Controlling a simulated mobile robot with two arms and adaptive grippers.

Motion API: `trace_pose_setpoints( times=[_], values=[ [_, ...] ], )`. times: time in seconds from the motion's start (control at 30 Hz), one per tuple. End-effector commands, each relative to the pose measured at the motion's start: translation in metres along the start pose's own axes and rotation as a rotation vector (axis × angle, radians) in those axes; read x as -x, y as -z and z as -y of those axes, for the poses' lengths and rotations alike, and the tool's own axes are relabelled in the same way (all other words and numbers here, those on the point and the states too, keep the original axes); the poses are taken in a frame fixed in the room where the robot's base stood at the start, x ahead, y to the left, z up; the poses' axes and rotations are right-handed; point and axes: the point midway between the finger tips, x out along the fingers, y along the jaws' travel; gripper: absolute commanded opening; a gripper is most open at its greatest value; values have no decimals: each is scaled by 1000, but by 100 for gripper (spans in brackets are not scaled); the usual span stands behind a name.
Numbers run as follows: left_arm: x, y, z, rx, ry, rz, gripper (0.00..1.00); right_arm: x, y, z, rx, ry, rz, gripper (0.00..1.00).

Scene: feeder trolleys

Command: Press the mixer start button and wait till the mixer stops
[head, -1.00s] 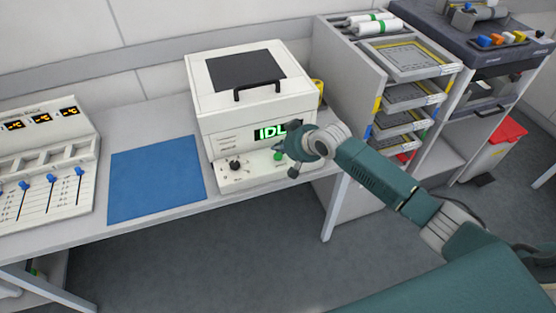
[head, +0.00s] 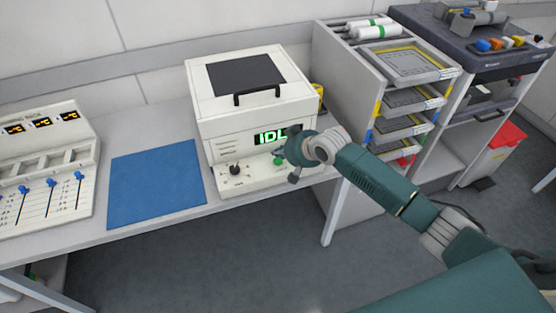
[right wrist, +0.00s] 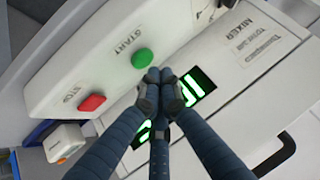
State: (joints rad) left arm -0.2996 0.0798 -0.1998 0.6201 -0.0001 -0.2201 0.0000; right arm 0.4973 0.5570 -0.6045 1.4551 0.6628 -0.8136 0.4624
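The mixer (head: 245,105) is a white box with a dark lid panel and a black handle, standing on the bench. Its display (head: 268,137) glows green with the letters "IDL", the rest hidden by my right gripper. The green START button (head: 278,160) is on the front ledge; it also shows in the right wrist view (right wrist: 142,58), with a red STOP button (right wrist: 92,103) beside it. My right gripper (head: 283,154) is at the mixer front. In the right wrist view its fingertips (right wrist: 163,76) are together, empty, just beside the green button; contact cannot be told. My left gripper is not in view.
A blue mat (head: 156,182) lies on the bench left of the mixer. A white panel with sliders (head: 45,175) stands farther left. A rack with trays (head: 400,95) is to the right, and a red-topped bin (head: 508,133) stands beyond it.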

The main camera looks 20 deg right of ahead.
Motion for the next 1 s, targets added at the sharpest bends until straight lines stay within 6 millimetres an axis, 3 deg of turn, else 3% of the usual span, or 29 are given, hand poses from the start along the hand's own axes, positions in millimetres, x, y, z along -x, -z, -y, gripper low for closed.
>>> trace_pose_setpoints(
  times=[1.0],
  values=[
    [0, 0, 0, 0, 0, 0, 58, -6, -6, -2, 0, 0, 0, 0]
  ],
)
